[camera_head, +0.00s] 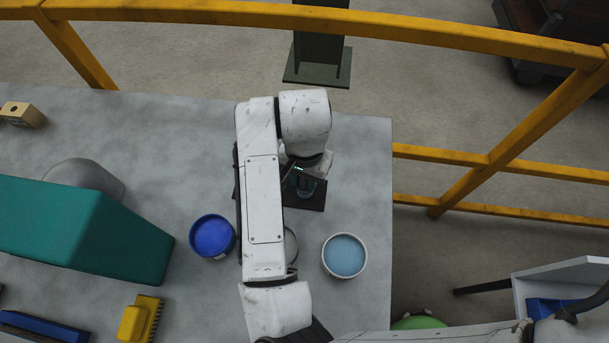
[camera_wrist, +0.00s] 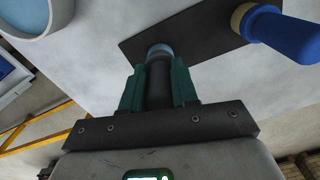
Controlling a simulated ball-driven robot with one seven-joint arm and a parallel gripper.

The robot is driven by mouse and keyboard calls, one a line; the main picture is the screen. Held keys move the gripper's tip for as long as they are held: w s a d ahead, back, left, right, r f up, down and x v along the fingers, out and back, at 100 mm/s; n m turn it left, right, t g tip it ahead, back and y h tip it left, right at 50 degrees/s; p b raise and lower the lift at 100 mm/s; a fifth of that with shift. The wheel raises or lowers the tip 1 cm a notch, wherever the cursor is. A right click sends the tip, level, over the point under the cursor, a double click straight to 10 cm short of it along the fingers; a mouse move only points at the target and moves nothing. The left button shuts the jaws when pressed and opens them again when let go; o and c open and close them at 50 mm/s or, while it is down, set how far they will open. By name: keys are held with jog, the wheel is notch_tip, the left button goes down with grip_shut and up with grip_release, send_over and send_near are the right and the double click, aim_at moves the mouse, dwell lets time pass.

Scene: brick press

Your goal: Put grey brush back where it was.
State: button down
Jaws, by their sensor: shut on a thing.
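My gripper (camera_wrist: 157,78) is shut on the grey brush (camera_wrist: 160,90), its green fingers on either side of the dark handle. The brush's pale blue-grey end (camera_wrist: 159,50) points at the dark plate (camera_wrist: 195,42) and lies over its edge area; I cannot tell whether it touches. In the head view my gripper (camera_head: 303,176) is over the dark plate (camera_head: 312,203) near the table's right side, and my arm hides much of both. A blue-handled brush (camera_wrist: 282,33) with a tan collar is at the plate, beside the held brush.
A pot of light blue (camera_head: 345,256) and a deep blue pot (camera_head: 212,236) flank my arm; another pot (camera_head: 291,245) is partly hidden. A teal housing (camera_head: 90,230) and a yellow brush (camera_head: 140,318) are left. Yellow railing (camera_head: 480,160) runs beyond the table edge.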

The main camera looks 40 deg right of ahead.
jog(key=shift+f, duration=0.2)
jog(key=c, duration=0.9)
grip_release()
jog(key=shift+o, duration=0.2)
jog(key=shift+r, duration=0.1)
notch_tip(320, 180, up, 12)
jog(key=shift+d+r+p, duration=0.1)
jog(key=shift+r+p, duration=0.05)
jog(key=shift+p, duration=0.3)
